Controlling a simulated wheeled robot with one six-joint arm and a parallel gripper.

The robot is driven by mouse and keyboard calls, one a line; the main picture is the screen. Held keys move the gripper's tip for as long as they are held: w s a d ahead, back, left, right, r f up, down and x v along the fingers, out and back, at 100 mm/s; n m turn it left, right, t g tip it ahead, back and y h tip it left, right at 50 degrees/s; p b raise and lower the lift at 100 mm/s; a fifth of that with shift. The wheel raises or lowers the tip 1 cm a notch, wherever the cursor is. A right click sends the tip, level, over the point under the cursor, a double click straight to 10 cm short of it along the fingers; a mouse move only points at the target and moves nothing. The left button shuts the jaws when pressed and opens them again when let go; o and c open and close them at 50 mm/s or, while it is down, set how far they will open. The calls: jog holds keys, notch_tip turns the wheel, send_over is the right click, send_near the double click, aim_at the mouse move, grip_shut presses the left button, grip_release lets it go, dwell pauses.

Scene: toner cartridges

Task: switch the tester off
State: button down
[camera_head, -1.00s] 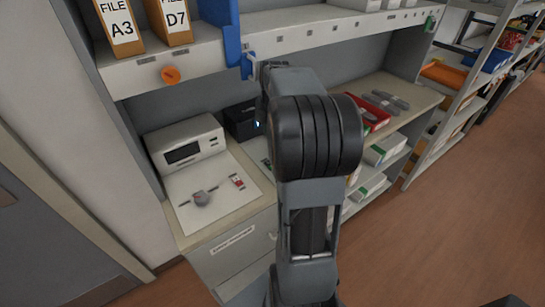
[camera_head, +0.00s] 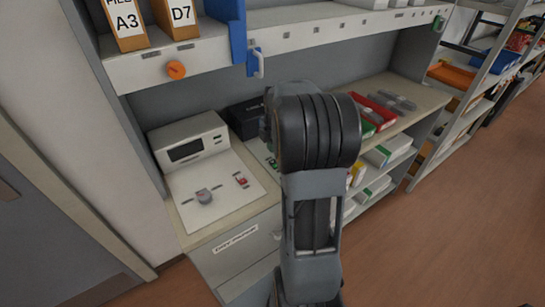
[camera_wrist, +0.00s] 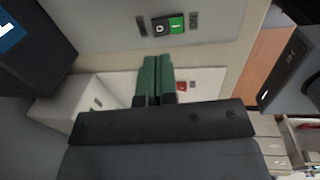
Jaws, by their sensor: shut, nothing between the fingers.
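A green-and-black rocker switch (camera_wrist: 169,25) is on a pale surface in the wrist view, with lettering like "ON" beside it. My gripper (camera_wrist: 152,57) has its green fingers together and empty. Their tips point toward this switch and look apart from it; I cannot tell the height. In the head view my arm hides the gripper. A pale device with a dark display (camera_head: 186,151) stands at the left of the counter. Its front plate (camera_head: 230,203) bears a grey knob (camera_head: 204,196) and a small red control (camera_head: 241,181). I cannot tell which device carries the green switch.
A black box (camera_head: 243,118) stands right of the pale device. A shelf with an orange knob (camera_head: 176,69) and a blue bracket (camera_head: 253,62) hangs above. A red tray (camera_head: 377,110) is right of my arm. Brown floor is open at right.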

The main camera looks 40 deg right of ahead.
aim_at(272, 161)
jog(key=shift+w+f, duration=0.2)
jog(key=shift+f, duration=1.3)
jog(key=shift+w+f, duration=0.15)
jog(key=shift+f, duration=1.35)
